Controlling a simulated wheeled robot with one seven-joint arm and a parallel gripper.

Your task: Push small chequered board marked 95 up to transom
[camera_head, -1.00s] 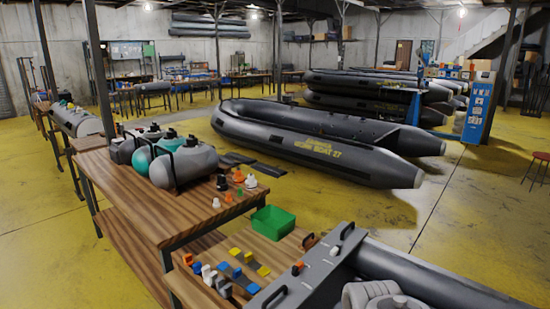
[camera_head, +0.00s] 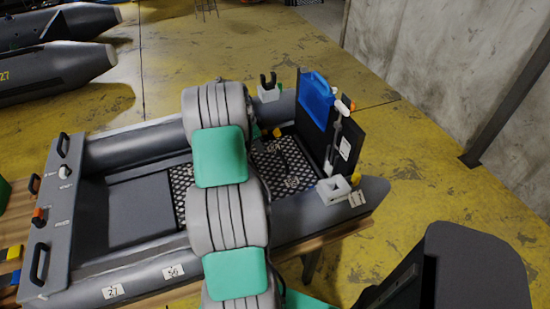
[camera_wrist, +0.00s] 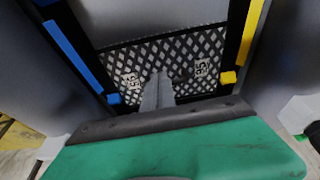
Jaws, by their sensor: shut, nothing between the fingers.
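The small chequered board marked 95 (camera_wrist: 215,55) lies on the boat floor in the wrist view, its 95 label right of my gripper. A second number label (camera_wrist: 130,80) shows left of it; I cannot tell whether both are on one board. In the head view, a chequered board (camera_head: 290,168) lies between the tubes near the dark upright transom (camera_head: 345,130) at the right end. My gripper (camera_wrist: 163,85) is shut and empty over the chequered surface, and I cannot tell whether it touches.
Grey tubes (camera_head: 320,210) flank the floor on both sides. A blue object (camera_head: 315,98) is at the transom. Another chequered area (camera_head: 181,185) and a plain dark floor panel (camera_head: 120,205) lie to the left. A handled cross-board (camera_head: 55,220) closes the left end.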

